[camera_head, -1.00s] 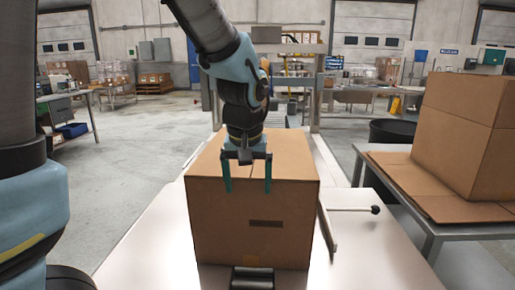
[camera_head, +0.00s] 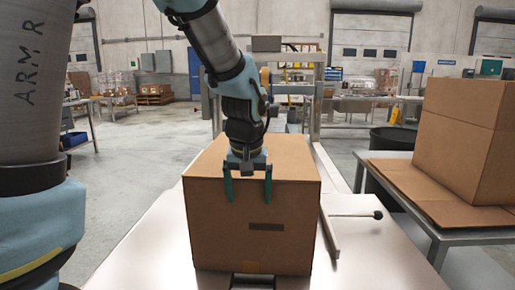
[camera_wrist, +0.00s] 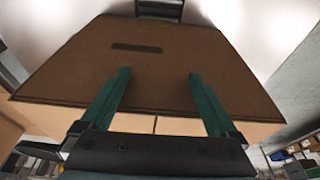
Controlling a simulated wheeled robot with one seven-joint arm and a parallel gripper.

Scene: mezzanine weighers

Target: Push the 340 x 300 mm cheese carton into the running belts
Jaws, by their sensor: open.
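The brown cheese carton (camera_head: 225,225) stands closed and upright on the pale table, with a dark label mark on its near face. It also fills the middle of the wrist view (camera_wrist: 165,80). My gripper (camera_head: 249,192) is open, its two teal fingers pointing down in front of the carton's near face, near its top edge. The fingers (camera_wrist: 155,82) lie across that face in the wrist view; I cannot tell whether they touch it. The belts are mostly hidden behind the carton and my arm; a grey frame (camera_head: 316,110) rises beyond it.
A guide rail (camera_head: 329,235) lies along the carton's right side, with a black-knobbed rod (camera_head: 352,215) beside it. A side table on the right bears another large carton (camera_head: 462,140) and flat cardboard (camera_head: 425,190). The table surface left of the carton (camera_head: 150,250) is clear.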

